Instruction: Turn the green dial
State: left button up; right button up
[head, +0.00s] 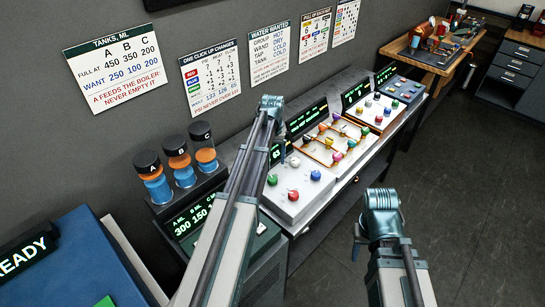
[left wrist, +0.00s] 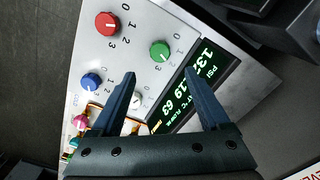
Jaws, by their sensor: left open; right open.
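The green dial (head: 272,180) is on the near left of a white panel, beside the red dial (head: 293,194). In the left wrist view the green dial (left wrist: 159,51) lies just beyond my left gripper (left wrist: 159,73), roughly in line with the gap between its two dark fingers. The fingers are apart with nothing between them. Contact with the dial cannot be seen. In the head view my left gripper (head: 271,103) shows above the panel from this angle. My right gripper (head: 382,200) is open and empty, over the floor right of the bench.
A blue dial (left wrist: 92,82) and a white dial (left wrist: 135,98) share the panel. A lit readout (left wrist: 197,86) stands beside them. More panels with coloured knobs (head: 336,141) run along the bench. Three tanks (head: 179,161) stand at left. The floor (head: 470,170) at right is clear.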

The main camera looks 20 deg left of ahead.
pick_arm(q)
notch_tip(320, 180, up, 3)
jog(key=shift+f+p, duration=0.1)
jog(key=shift+p, duration=0.7)
pick_arm(e)
notch_tip(320, 180, up, 3)
jog(key=shift+f, duration=0.1)
pick_arm(q)
jog(key=s+d+f+m+b, duration=0.2)
jog(key=s+d+f+b, duration=0.2)
jog(key=s+d, duration=0.4)
jog(key=s+d+f+m+b, duration=0.2)
jog(key=s+d+f+b, duration=0.3)
jog(key=s+d, duration=0.3)
jog(key=s+d+f+m+y+b, duration=0.1)
jog(key=s+d+f+b, duration=0.3)
jog(key=s+d, duration=0.4)
jog(key=d+m, duration=0.1)
jog(key=d, duration=0.1)
jog(key=shift+s+d+f+m+b, duration=0.25)
jog(key=shift+d+f+m+b, duration=0.05)
jog(key=shift+m+b, duration=0.1)
pick_arm(e)
notch_tip(320, 180, down, 14)
